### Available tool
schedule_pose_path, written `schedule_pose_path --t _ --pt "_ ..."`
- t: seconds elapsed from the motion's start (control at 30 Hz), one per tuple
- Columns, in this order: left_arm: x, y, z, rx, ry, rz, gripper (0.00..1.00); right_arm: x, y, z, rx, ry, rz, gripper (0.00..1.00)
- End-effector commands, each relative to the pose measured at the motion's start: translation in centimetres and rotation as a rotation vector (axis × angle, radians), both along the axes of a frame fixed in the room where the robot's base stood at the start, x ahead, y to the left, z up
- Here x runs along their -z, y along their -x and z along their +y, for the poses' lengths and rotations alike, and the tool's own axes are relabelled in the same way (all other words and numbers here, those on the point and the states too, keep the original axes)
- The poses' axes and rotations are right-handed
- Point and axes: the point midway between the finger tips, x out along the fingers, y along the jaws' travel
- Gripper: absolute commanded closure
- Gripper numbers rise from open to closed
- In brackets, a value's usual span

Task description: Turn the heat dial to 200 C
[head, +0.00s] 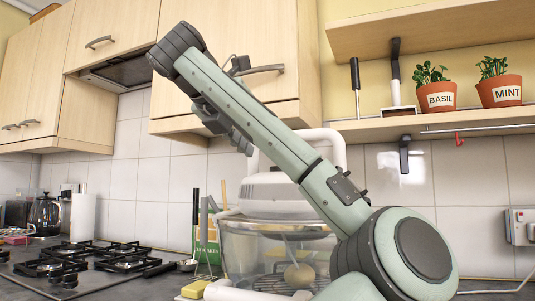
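A countertop oven with a white lid (270,190) and a clear glass bowl (240,243) stands on the counter in the middle of the head view. A white handle (325,136) arches over its lid. A round, pale brown item (299,275) lies on a wire rack inside the bowl. One of my arms, pale green and dark grey, rises from the lower right across the view and hides the right part of the lid. I cannot make out the heat dial or its setting.
A yellow sponge (195,289) lies left of the bowl. Wooden cupboards (235,55) hang above. A shelf (432,123) at the right holds pots marked basil (436,97) and mint (499,92).

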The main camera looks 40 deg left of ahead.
Motion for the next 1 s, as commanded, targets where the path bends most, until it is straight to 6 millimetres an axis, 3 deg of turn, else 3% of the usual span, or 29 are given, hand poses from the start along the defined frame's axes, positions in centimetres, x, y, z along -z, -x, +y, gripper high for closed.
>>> schedule_pose_path --t 0.47,0.63,0.8,1.0 --pt "-0.1 0.1 -0.3 -0.036 0.008 0.026 0.47 0.0 0.0 0.0 0.0 -0.001 0.0 0.61" --pt "0.4 -2.0 -1.6 -0.351 0.04 0.132 0.47 2.1 -0.3 0.0 -0.001 -0.011 0.015 0.61" --pt "0.2 -3.3 -4.1 -0.717 0.019 0.088 0.47 4.3 -0.4 0.2 -0.003 -0.024 0.024 0.61" --pt "0.1 -3.8 -5.6 -0.871 -0.002 0.004 0.47 5.5 -0.4 0.2 -0.003 -0.031 0.025 0.61"
